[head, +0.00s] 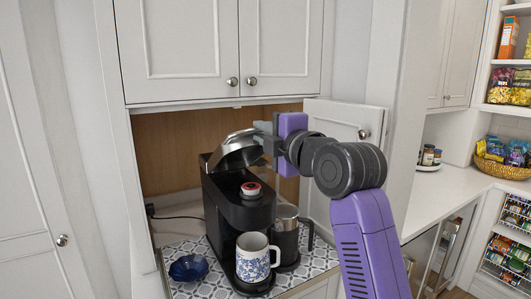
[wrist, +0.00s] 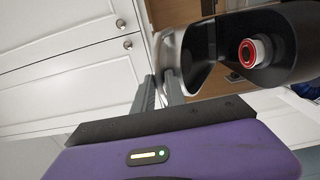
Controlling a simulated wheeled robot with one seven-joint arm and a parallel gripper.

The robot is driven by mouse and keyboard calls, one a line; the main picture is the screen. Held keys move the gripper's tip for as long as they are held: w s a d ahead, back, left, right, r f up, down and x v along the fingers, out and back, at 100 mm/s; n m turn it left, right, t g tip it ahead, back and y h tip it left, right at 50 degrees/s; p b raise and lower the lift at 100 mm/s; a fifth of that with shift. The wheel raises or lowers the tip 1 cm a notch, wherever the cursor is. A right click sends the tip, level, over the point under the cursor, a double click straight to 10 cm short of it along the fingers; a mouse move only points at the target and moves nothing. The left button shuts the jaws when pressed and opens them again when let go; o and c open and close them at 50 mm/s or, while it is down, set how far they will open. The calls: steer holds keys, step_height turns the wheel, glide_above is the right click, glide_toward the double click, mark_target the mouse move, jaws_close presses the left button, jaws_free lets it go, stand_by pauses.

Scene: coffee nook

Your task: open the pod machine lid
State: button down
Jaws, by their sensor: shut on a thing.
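The black pod machine (head: 228,205) stands in the nook. Its silver lid (head: 234,152) is raised and tilted up at the back of the machine. A red-ringed pod (head: 251,188) shows on the machine's top; it also shows in the wrist view (wrist: 248,52). My gripper (head: 262,140) is at the right edge of the raised lid. In the wrist view its two fingers (wrist: 158,88) are shut on the edge of the lid (wrist: 183,50). The exact contact is partly hidden by the fingers.
A blue-patterned white mug (head: 252,258) stands at the machine's front, with a dark metal canister (head: 286,238) to the right. A blue bowl (head: 188,267) sits at left on the patterned mat (head: 215,283). An open cabinet door (head: 340,120) stands behind my arm, and closed upper cabinets (head: 190,45) hang above.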

steer(key=shift+w+a+r, duration=0.35)
steer(key=shift+w+r, duration=0.15)
steer(key=shift+r, duration=0.15)
steer(key=c, duration=1.6)
jaws_free()
steer(key=shift+c, duration=0.2)
steer(key=shift+f, duration=0.1)
steer(key=b+v, duration=0.2)
steer(key=v, duration=0.6)
steer(key=shift+r, duration=0.25)
steer(key=shift+w, duration=0.1)
